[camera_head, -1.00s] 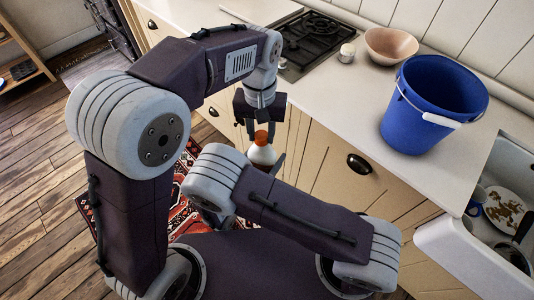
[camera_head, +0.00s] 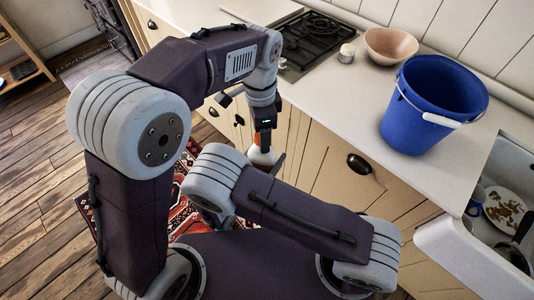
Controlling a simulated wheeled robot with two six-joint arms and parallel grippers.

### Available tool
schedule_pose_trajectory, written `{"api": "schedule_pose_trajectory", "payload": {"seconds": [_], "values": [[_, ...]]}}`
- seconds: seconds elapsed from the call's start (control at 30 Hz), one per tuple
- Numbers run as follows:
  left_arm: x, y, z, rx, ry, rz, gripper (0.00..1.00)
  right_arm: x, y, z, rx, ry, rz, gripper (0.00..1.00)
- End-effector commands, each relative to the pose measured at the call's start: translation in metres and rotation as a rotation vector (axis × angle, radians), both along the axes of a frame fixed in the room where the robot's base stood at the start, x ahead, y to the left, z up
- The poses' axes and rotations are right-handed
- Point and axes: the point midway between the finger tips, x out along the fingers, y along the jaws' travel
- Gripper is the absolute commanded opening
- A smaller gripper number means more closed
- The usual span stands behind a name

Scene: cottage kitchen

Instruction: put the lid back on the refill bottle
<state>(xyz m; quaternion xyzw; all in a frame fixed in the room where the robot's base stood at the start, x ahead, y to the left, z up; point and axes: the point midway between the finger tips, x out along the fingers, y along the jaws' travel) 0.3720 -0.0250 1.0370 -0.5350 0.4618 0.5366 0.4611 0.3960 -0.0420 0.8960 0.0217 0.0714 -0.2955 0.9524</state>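The refill bottle (camera_head: 262,157) is a small white bottle in front of the cabinet doors, above the rug. A sliver of orange (camera_head: 257,140) shows at its top; whether this is the lid or part of the bottle I cannot tell. My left gripper (camera_head: 262,128) points down right over the bottle top and covers most of it. Its fingertips are not clear, so I cannot tell whether it is open or touching. My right forearm hides the bottle's lower part. A dark piece beside the bottle may be my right gripper (camera_head: 278,162), mostly hidden.
The counter (camera_head: 335,108) holds a blue bucket (camera_head: 428,110), a pinkish bowl (camera_head: 390,45), a small jar (camera_head: 347,53) and a black hob (camera_head: 318,35). A sink (camera_head: 470,250) with dishes is at the right. A patterned rug (camera_head: 180,205) lies on the wooden floor.

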Motion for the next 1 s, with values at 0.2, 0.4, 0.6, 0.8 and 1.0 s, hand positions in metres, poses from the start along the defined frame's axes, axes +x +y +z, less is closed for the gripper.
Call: {"api": "schedule_pose_trajectory", "payload": {"seconds": [0.2, 0.4, 0.6, 0.8, 1.0], "values": [[0.001, -0.001, 0.036, -0.004, -0.006, 0.0, 0.59, 0.0, 0.0, 0.001, -0.001, -0.001, 0.0, 0.0], [0.002, -0.001, 0.082, -0.003, -0.006, 0.0, 0.59, 0.0, 0.0, 0.0, -0.001, -0.001, 0.0, 0.0], [0.001, 0.0, 0.111, -0.002, -0.002, 0.0, 0.59, 0.0, 0.0, 0.0, -0.001, -0.001, 0.0, 0.0], [0.001, 0.0, 0.119, -0.001, -0.001, 0.0, 0.59, 0.0, 0.0, 0.0, -0.001, -0.001, 0.0, 0.0], [0.001, 0.0, 0.119, 0.0, 0.0, 0.0, 0.59, 0.0, 0.0, 0.001, -0.001, -0.001, 0.0, 0.0]]}}
